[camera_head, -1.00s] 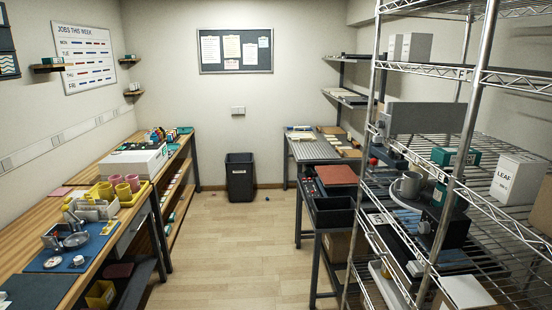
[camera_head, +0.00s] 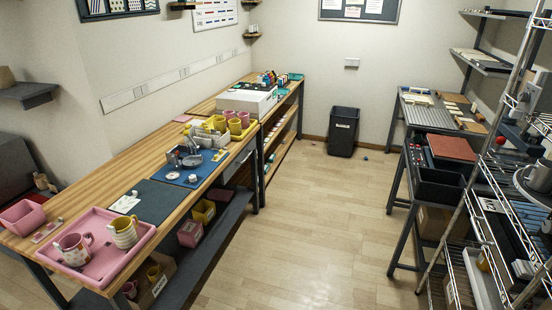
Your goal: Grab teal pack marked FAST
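I cannot make out a teal pack marked FAST in the head view. Small teal things (camera_head: 294,77) lie at the far end of the left workbench, too small to read. The wire rack (camera_head: 481,185) is cut off by the right edge, and no teal boxes show on its visible part. Neither of my grippers is in view.
A long wooden workbench (camera_head: 98,203) runs along the left wall, with a pink tray (camera_head: 120,268) of mugs at its near end. A black bin (camera_head: 343,131) stands by the back wall. A dark table (camera_head: 436,153) stands at right. The middle floor is clear.

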